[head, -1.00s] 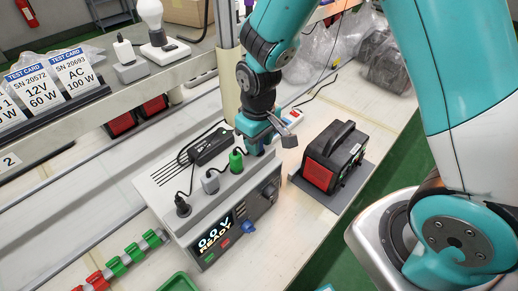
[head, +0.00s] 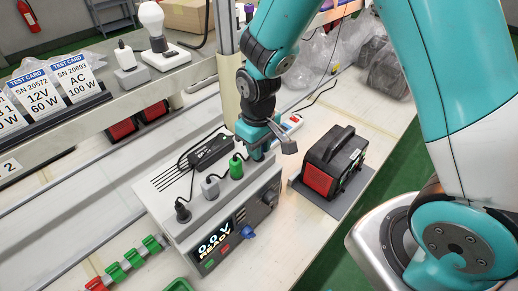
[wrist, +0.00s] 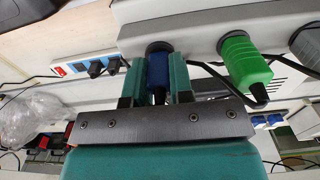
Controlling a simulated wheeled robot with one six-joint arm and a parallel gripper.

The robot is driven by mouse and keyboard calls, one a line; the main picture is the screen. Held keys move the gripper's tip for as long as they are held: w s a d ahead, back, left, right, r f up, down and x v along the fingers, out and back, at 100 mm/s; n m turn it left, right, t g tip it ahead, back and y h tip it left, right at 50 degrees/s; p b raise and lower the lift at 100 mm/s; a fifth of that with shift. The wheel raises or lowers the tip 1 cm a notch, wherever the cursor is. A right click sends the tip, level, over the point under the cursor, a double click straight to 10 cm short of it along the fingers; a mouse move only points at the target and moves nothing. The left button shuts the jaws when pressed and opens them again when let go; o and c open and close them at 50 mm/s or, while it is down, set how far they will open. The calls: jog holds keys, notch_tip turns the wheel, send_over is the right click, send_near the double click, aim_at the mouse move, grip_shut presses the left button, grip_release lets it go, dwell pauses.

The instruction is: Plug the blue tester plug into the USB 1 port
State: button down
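The blue tester plug (wrist: 157,72) is between my gripper's two teal fingers in the wrist view, its black end against the pale tester housing. My gripper (wrist: 156,80) straddles it closely; I cannot tell whether the fingers press on it. In the head view my gripper (head: 258,152) is at the far edge of the tester box (head: 160,205), beside the green plug (head: 236,167), and hides the blue plug. The black power station (head: 335,160) with red panels stands on a grey base to the right. I cannot make out the USB 1 port.
A grey plug (head: 210,187) and a black plug (head: 182,211) stand on the tester box. A black adapter (head: 210,152) and cables lie behind them. A power strip (head: 290,124) is behind my gripper. Bench surface (head: 315,220) is free in front of the power station.

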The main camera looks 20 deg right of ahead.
jog(key=shift+r+p, duration=2.65)
jog(key=shift+r, duration=0.4)
